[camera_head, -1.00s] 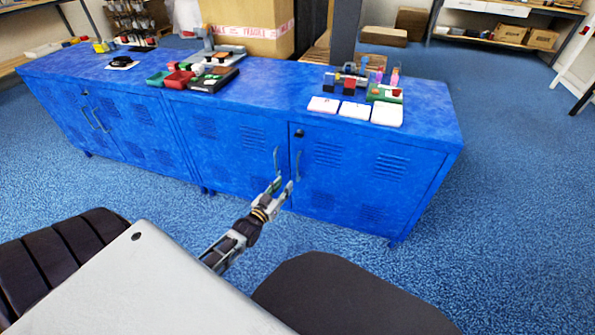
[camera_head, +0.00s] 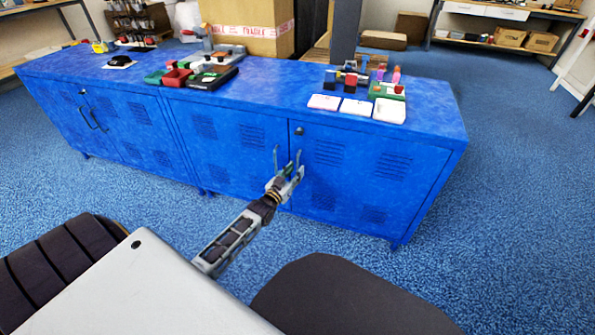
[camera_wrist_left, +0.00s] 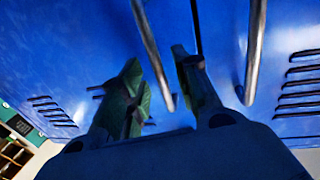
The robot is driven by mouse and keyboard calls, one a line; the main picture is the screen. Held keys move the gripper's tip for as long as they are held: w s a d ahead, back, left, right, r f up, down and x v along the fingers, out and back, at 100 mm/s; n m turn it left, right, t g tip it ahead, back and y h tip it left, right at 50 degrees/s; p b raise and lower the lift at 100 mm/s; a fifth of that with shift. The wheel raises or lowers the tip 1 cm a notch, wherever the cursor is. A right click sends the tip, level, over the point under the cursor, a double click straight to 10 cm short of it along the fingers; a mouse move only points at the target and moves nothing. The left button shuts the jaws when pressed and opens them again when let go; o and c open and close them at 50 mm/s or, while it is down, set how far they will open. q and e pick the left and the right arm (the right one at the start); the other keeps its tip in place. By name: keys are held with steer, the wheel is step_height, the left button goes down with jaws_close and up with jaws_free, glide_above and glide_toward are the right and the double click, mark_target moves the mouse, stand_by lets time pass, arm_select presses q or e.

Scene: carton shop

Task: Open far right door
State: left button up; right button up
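The far right door (camera_head: 350,190) of the blue cabinet is shut, flush with the front. Its upright bar handle (camera_head: 298,159) is by the door's left edge, beside the handle (camera_head: 276,158) of the neighbouring door. My left gripper (camera_head: 287,172) is at the lower part of these handles, fingers towards the cabinet. In the left wrist view its fingers (camera_wrist_left: 162,85) are apart, with one handle's end (camera_wrist_left: 166,100) appearing between them; contact is unclear. The other handle (camera_wrist_left: 252,60) is outside the fingers. My right gripper is not in view.
Small boxes, white cards (camera_head: 355,108) and coloured parts stand on the cabinet top (camera_head: 270,95). A black round lock (camera_head: 299,130) is above the right handle.

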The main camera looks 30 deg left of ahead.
arm_select(q)
steer(key=shift+w+b, duration=0.4)
steer(key=shift+w, duration=0.85)
jaws_close()
